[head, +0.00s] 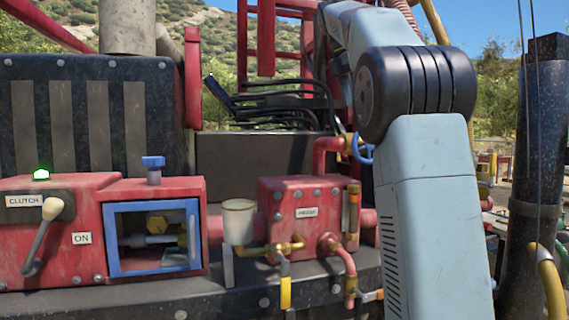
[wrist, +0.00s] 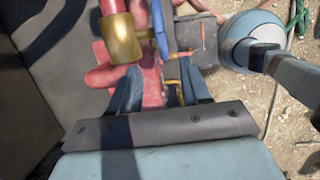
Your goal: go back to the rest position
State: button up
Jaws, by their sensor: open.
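My gripper (wrist: 159,88) shows in the wrist view with its two blue-grey fingers apart and nothing visible between them. Red pipework (wrist: 103,76) lies beyond and between the fingers. A brass fitting (wrist: 121,38) and a blue handle (wrist: 160,28) are just past the fingertips; I cannot tell whether they touch. In the head view my arm rises on the right and bends at a dark ribbed joint. My gripper does not show there. A blue handle on a brass valve (head: 361,150) shows beside the arm on a red pipe.
A red box with a clutch lever (head: 43,234) and a blue-framed opening (head: 153,238) stand at left. A white cup (head: 238,221) and a red pump box (head: 298,212) are in the middle. A dark post (head: 535,160) with hoses stands right of my arm. Gravel (wrist: 297,125) shows at right.

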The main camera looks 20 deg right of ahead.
jog(key=shift+s, duration=0.1)
jog(key=s+a+f+m+t+y, duration=0.1)
jog(key=s+a+f+m, duration=0.3)
jog(key=f, duration=0.8)
jog(key=s+a+f+m+t+y, duration=0.1)
jog(key=s+a+f+m+t, duration=0.1)
jog(key=s+a+f+m, duration=0.3)
jog(key=s+a+f+m+t+y, duration=0.1)
jog(key=s+a+f+m, duration=0.3)
jog(key=s+f+m, duration=0.5)
jog(key=s+f+t, duration=0.1)
jog(key=s+f, duration=0.6)
jog(key=f, duration=0.3)
jog(key=shift+s+a+f, duration=0.2)
jog(key=shift+s+a, duration=0.1)
jog(key=shift+a, duration=0.1)
jog(key=shift+c, duration=0.9)
